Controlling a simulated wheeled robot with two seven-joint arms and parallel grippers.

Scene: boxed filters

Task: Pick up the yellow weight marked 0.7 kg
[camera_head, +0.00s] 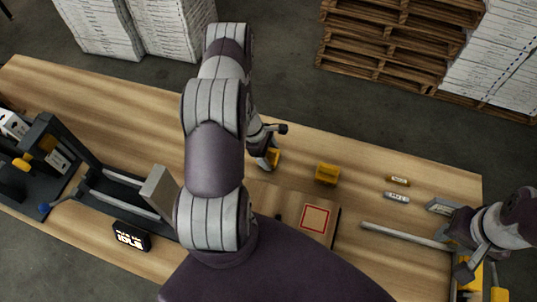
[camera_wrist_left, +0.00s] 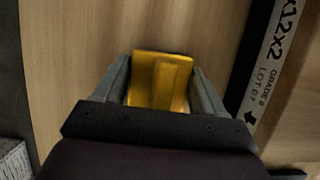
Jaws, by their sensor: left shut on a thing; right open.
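My left gripper (camera_head: 268,150) is shut on a yellow block (camera_wrist_left: 159,82), which sits between its two fingers in the left wrist view. In the head view the held block (camera_head: 273,158) is partly hidden by the gripper and is over the table near its far edge. I cannot tell whether it touches the table. A second yellow block (camera_head: 327,173) stands apart on the table to the right. No weight marking is readable on either block. My right gripper (camera_head: 467,262) is open at the table's right end.
A brown box (camera_head: 290,205) with a red-framed label lies in front of the blocks. A dark machine (camera_head: 75,165) and a display (camera_head: 131,236) are at left.

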